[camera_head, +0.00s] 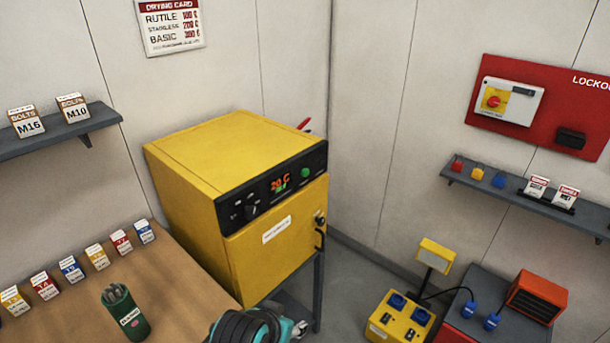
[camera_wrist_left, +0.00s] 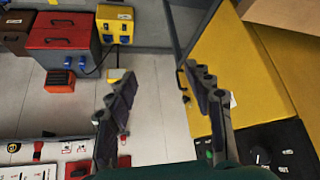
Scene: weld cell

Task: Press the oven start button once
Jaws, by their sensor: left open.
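The yellow oven (camera_head: 215,165) stands in the corner with its door closed. In the left wrist view the panel (camera_wrist_left: 275,140) is at the lower right, and the green button (camera_wrist_left: 209,154) shows beside a finger. My left gripper (camera_wrist_left: 158,78) is open and empty, apart from the oven. In the head view only part of my left arm shows at the bottom edge, below the oven. My right gripper is not in view.
A wooden bench (camera_head: 165,285) with several small boxes and a green rod canister (camera_head: 124,312) is at the left. A yellow socket box (camera_head: 398,318) and an orange heater (camera_head: 537,297) are at the lower right. Shelves line both walls. The space before the panel looks clear.

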